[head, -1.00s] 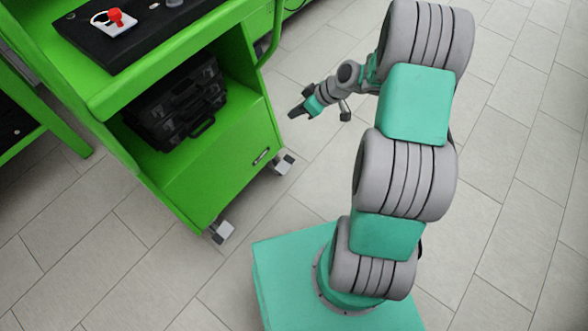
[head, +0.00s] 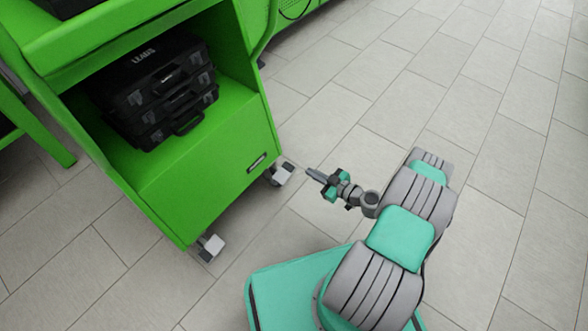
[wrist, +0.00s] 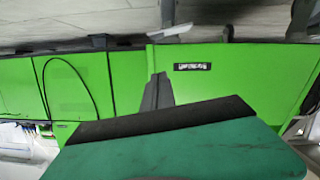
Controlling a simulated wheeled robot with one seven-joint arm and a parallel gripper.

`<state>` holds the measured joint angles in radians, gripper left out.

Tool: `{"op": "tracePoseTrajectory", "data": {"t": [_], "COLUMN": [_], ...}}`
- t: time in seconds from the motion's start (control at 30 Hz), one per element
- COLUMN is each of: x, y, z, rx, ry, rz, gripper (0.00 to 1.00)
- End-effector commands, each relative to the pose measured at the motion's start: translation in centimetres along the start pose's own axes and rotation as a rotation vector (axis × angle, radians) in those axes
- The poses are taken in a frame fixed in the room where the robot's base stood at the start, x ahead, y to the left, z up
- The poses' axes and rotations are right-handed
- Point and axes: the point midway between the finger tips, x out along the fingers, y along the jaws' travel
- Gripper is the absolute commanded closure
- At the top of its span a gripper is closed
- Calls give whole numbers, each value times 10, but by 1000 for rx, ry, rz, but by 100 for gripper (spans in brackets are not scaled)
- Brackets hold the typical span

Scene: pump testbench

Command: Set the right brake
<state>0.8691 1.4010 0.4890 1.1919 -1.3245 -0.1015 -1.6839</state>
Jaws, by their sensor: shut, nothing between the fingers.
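The green cart (head: 215,170) stands on casters at the left of the head view. The right caster (head: 280,173) has a light grey brake pedal (head: 284,168) that sticks out from under the cart's corner. A second caster with a light pedal (head: 212,244) is at the nearer corner. My gripper (head: 312,173) is shut and empty, low beside the right caster, with its tips pointing towards it and a small gap between. In the wrist view, which looks upside down, the shut fingers (wrist: 158,92) show before the green panel, and a light pedal (wrist: 171,32) is at the top.
Black cases (head: 165,95) sit on the cart's shelf. Another green bench (head: 300,8) is at the back and green framing at the far left. The tiled floor (head: 480,110) to the right is clear.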

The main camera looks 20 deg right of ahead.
Motion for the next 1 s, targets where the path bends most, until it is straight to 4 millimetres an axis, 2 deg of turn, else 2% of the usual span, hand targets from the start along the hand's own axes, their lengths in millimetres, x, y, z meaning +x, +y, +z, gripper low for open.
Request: {"op": "tracePoseTrajectory", "data": {"t": [0.13, 0.23, 0.63, 0.7, 0.8, 1.0], "x": [6, 21, 106, 106, 109, 110], "y": [-1, -2, -4, -2, -2, -1], "z": [1, 3, 7, 24, 35, 40], "rx": [-1, 0, 1, 2, 2, 1], "ry": [0, 0, 0, -2, -2, -1], "rz": [-3, -6, -5, -1, -2, -3], "gripper": [100, 100, 100, 100, 100, 100]}}
